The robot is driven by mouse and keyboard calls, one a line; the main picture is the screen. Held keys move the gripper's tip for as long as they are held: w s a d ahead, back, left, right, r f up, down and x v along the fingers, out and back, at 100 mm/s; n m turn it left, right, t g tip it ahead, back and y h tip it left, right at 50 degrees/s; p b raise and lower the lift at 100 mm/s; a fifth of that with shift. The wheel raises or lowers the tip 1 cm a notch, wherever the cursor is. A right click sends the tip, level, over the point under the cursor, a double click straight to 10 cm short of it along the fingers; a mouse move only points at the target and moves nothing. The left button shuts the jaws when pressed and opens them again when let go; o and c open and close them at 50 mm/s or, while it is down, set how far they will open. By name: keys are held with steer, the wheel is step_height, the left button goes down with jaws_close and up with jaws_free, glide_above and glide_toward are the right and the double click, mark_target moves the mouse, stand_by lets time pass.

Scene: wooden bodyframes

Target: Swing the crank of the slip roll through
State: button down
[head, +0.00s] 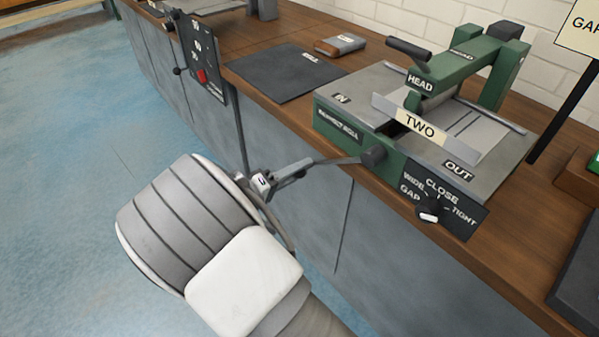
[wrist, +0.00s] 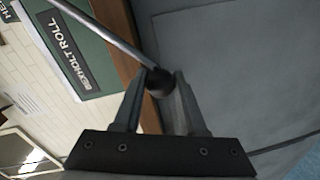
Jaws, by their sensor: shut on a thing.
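The slip roll (head: 335,128) is a green and grey machine on the wooden bench, marked "BEXHOLT ROLL"; its label side also shows in the wrist view (wrist: 85,60). Its crank (head: 335,160) is a thin grey rod running left from a dark hub (head: 373,157) on the front face, out past the bench edge. My gripper (head: 300,168) is at the crank's outer end. In the wrist view, the rod (wrist: 110,33) ends in a dark round knob (wrist: 160,81) between my two fingertips, and my gripper is shut on it.
A "TWO" plate (head: 420,126) and a green head (head: 455,68) are on top. A dark mat (head: 285,72) lies left. The blue floor (head: 70,130) is clear.

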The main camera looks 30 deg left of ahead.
steer(key=shift+a+r, duration=0.2)
steer(key=shift+r, duration=0.05)
steer(key=c, duration=0.7)
jaws_free()
steer(key=shift+o, duration=1.1)
steer(key=shift+d+f, duration=0.1)
steer(key=p+v, duration=0.3)
steer(key=v, duration=1.4)
steer(key=shift+s, duration=0.2)
